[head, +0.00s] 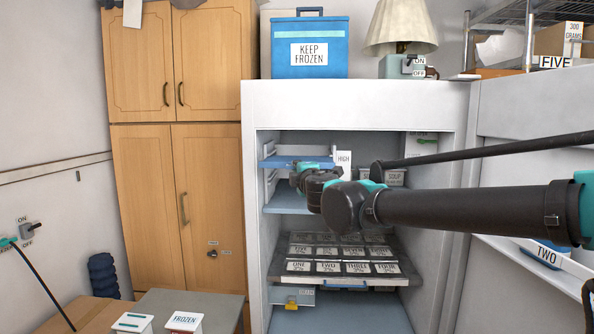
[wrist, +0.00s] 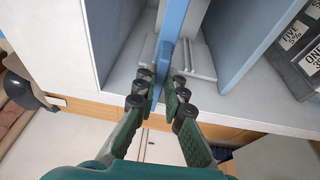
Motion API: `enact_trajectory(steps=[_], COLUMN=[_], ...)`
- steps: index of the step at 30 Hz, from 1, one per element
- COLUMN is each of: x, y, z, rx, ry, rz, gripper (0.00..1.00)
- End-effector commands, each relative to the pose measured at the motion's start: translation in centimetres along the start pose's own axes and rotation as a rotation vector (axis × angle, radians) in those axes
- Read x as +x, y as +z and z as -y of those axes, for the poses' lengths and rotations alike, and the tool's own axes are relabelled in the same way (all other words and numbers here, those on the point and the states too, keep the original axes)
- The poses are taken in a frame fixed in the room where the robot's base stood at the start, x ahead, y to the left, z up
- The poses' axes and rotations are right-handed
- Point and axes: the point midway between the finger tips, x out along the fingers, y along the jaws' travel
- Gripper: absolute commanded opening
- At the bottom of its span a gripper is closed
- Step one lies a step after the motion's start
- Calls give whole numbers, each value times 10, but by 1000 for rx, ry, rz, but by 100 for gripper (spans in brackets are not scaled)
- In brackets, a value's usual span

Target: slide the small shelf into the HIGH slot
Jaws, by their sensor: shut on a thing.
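The small blue shelf (head: 280,162) is held level inside the left upper part of the open white cabinet, just left of the HIGH label (head: 344,159). My gripper (head: 299,177) is at its front edge. In the wrist view my gripper (wrist: 161,97) has its dark fingers on both sides of the blue shelf (wrist: 171,42), shut on it. Pale ledges (wrist: 201,60) on the cabinet's side wall show on both sides of the shelf there. Whether the shelf's edge lies between the ledges, I cannot tell. My arm hides part of the cabinet's interior.
A fixed blue board (head: 282,202) lies below the held shelf. A tray of labelled compartments (head: 345,282) stands lower down. A SOUP-labelled box (head: 396,178) sits to the right. A blue KEEP FROZEN box (head: 310,50) and a lamp (head: 400,28) stand on top of the cabinet.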

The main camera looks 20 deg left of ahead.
Motion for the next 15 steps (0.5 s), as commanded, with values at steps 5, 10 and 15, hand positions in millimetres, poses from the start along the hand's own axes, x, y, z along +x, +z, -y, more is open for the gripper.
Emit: enact_trajectory(steps=[5,10,15], x=[4,8,11], y=[1,2,3], z=[0,0,0], rx=[-1,-1,-1], ry=[0,0,0], rz=[0,0,0], gripper=[0,0,0])
